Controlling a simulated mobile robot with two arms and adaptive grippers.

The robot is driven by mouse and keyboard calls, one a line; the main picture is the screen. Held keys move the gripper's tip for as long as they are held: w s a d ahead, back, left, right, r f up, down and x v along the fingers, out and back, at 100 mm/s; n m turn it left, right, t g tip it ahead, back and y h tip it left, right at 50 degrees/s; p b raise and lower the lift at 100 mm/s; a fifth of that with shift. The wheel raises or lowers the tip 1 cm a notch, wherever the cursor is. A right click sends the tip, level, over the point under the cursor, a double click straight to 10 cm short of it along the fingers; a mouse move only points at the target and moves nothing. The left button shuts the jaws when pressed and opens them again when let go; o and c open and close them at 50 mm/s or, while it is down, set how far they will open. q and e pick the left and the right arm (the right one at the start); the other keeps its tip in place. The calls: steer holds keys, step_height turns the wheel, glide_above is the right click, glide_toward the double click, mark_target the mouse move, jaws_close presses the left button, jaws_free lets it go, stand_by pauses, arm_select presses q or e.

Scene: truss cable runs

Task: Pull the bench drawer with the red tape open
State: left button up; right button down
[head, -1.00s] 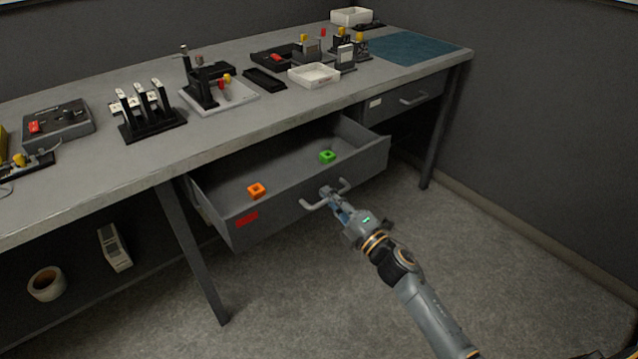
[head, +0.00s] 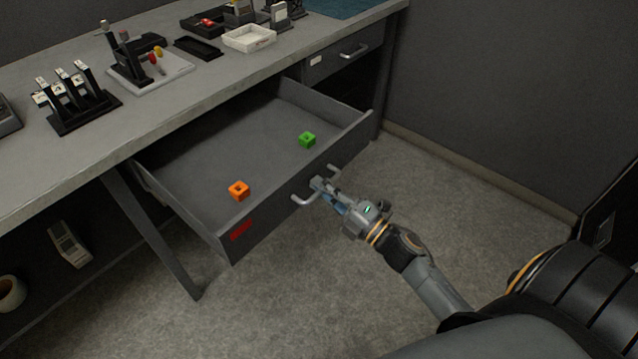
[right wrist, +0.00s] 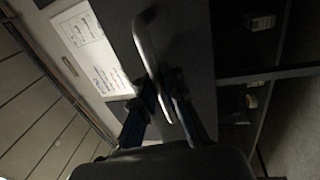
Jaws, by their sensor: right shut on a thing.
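The bench drawer with the red tape (head: 242,230) stands pulled well out from under the grey bench in the head view. Its front carries a metal bar handle (head: 303,200). My right gripper (head: 319,185) is shut on the handle near its middle. In the right wrist view the handle (right wrist: 145,40) runs between the two fingers (right wrist: 160,95). An orange block (head: 239,190) and a green block (head: 307,139) lie inside the drawer. My left gripper is not in view.
A second drawer (head: 345,58) with its own handle and a white label is closed at the right. Switches, trays and fixtures stand on the bench top (head: 120,120). A bench leg (head: 155,235) stands left of the drawer. The floor (head: 300,290) before it is clear.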

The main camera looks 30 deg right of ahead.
steer(key=shift+f, duration=0.15)
steer(key=c, duration=1.7)
jaws_free()
steer(key=shift+s, duration=0.1)
steer(key=v, duration=1.1)
steer(key=shift+s, duration=0.4)
steer(key=shift+d, duration=0.15)
